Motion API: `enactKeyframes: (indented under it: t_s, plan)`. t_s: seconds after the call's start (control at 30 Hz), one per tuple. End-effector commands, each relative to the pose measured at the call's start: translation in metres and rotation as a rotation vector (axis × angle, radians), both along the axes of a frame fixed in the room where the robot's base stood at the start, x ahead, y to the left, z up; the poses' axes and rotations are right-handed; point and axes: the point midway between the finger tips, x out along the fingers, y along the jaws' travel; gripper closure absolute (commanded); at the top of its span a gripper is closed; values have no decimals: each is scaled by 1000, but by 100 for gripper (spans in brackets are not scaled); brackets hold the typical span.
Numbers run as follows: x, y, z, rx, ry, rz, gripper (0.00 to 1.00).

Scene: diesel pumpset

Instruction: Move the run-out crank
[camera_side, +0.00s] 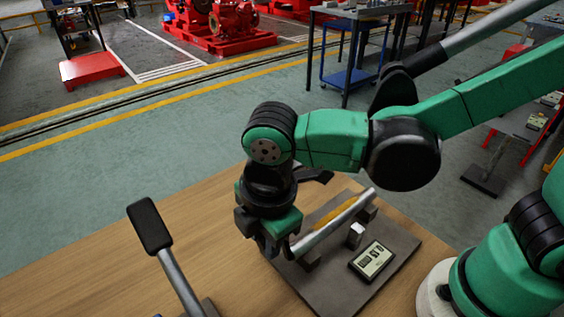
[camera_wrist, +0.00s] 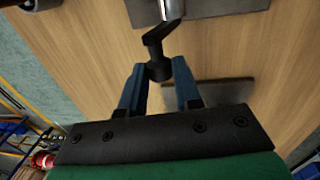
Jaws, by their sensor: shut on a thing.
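The run-out crank (camera_wrist: 154,42) is a dark bent arm with a round handle, joined to the end of a silver shaft at the top of the wrist view. My gripper (camera_wrist: 158,74) has its two blue fingers on either side of the crank's handle and is shut on it. In the side view my gripper (camera_side: 268,246) points down at the left end of the silver shaft (camera_side: 325,228), which has a yellow band. There the crank is largely hidden by the gripper. The shaft rests on supports on a grey plate (camera_side: 335,292).
A small display unit (camera_side: 372,261) and a small metal block (camera_side: 355,235) stand on the plate beside the shaft. A lever with a black handle (camera_side: 150,226) rises from the wooden table (camera_side: 110,265) at the front left. Bare table lies between the lever and the plate.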

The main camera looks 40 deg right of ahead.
Motion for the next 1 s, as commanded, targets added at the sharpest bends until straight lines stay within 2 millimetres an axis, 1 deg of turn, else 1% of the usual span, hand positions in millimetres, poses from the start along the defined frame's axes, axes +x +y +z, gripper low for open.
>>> enactKeyframes:
  t_s: [0.03, 0.2, 0.3, 0.4, 0.67, 0.7, 0.77, 0.8, 1.0]
  plan:
    - [-6, 0, 0, -1, -52, 7, 100]
    - [-17, 0, 1, 0, -242, 8, 100]
    - [-19, 0, 1, 0, -305, 4, 100]
    - [-20, 0, 1, 2, -329, 2, 100]
    - [-20, 0, 1, 1, -329, 0, 100]
    - [-20, 0, 1, 1, -329, 0, 61]
    - [-20, 0, 1, 1, -329, 0, 44]
    - [-20, 0, 1, 1, -328, 0, 41]
    - [-20, 0, 1, 1, -328, 1, 41]
